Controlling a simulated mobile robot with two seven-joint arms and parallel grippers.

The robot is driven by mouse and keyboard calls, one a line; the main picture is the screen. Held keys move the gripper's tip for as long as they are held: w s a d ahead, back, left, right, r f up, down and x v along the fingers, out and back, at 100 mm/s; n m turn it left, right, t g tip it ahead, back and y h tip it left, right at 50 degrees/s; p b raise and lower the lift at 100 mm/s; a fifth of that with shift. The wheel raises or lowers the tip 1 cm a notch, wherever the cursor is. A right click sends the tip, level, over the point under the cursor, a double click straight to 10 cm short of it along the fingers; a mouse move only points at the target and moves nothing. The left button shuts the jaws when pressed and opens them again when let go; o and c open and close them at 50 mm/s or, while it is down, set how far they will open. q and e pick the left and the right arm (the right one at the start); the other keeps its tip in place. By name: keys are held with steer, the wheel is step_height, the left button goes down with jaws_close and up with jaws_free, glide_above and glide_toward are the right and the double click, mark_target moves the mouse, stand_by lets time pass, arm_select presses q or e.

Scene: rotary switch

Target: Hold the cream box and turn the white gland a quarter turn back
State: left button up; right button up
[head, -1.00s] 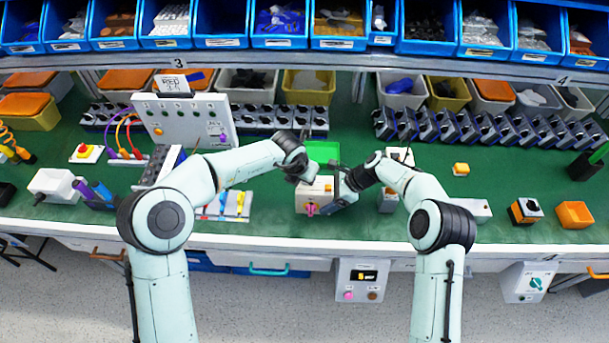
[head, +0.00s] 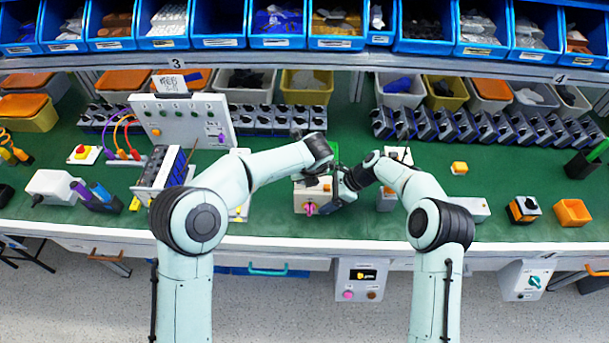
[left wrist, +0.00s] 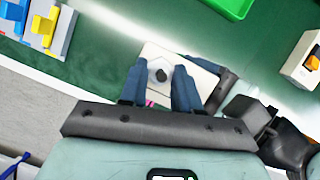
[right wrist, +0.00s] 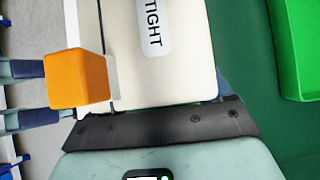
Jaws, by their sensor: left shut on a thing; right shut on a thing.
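The cream box (head: 305,198) stands on the green bench in the head view, with a pink part on its front. In the right wrist view the cream box (right wrist: 170,70) fills the middle, with a label reading "TIGHT" and an orange block (right wrist: 78,80) at its left. My right gripper (head: 345,186) is shut on the cream box from the right; its fingertips are mostly hidden. The white gland (left wrist: 159,74), with a dark hole, sits between the blue fingers of my left gripper (left wrist: 159,88), which is shut on it. In the head view my left wrist hides the gland.
A green tray (left wrist: 228,5) lies behind the box. A grey panel (head: 185,120) with cables stands left. Rows of dark switches (head: 490,130) line the back.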

arm_select(q)
steer(key=shift+d+n, duration=0.4)
steer(key=o, duration=1.1)
steer(key=shift+a, duration=0.15)
steer(key=shift+r, duration=0.25)
steer(key=v, duration=1.1)
steer(key=shift+s+r, duration=0.1)
steer(key=shift+r, duration=0.2)
